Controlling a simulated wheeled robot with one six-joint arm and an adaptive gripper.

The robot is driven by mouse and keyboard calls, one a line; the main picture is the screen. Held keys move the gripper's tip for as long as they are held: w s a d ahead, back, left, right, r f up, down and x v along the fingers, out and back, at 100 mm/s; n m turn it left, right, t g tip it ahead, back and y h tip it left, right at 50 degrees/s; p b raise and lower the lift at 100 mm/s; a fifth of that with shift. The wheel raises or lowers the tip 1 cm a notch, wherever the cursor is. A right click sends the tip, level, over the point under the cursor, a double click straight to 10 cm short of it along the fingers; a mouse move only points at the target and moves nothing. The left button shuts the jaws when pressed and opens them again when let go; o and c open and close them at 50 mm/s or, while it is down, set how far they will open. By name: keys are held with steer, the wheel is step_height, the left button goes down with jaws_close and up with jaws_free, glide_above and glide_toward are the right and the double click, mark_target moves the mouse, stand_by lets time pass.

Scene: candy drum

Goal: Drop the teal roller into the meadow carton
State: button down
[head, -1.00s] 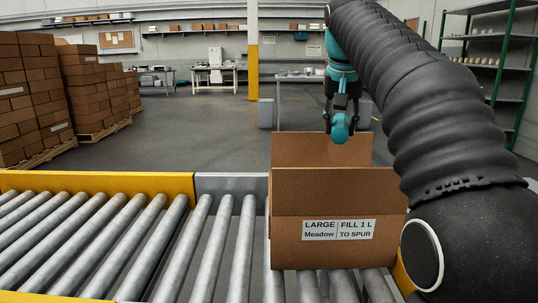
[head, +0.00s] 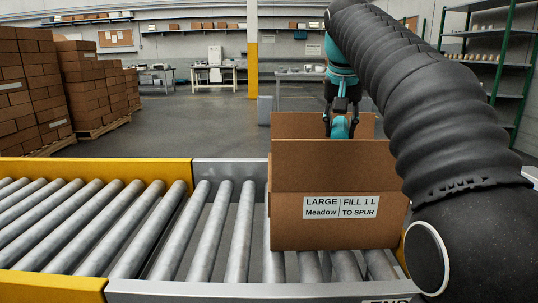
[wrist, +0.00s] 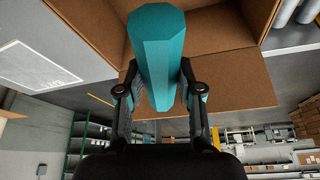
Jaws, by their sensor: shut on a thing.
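The teal roller (wrist: 156,50) is a faceted teal bar, gripped between the two fingers of my gripper (wrist: 160,92) in the wrist view. In the head view my gripper (head: 341,122) is shut on the roller (head: 340,128), low over the open top of the carton. The meadow carton (head: 300,232) is an open brown box labelled "LARGE Meadow, FILL 1 L TO SPUR", standing on the rollers of the conveyor. Its flaps stand up, and the front one hides the inside and perhaps the roller's lower end. In the wrist view the carton's wall (wrist: 222,92) shows behind the roller.
The roller conveyor (head: 208,225) with yellow side rails (head: 100,171) runs along the front, bare left of the carton. Stacked brown boxes (head: 95,90) stand on pallets at back left. A green shelf rack (head: 490,60) stands at back right.

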steer(key=c, duration=0.7)
jaws_free()
steer(key=shift+v, duration=3.75)
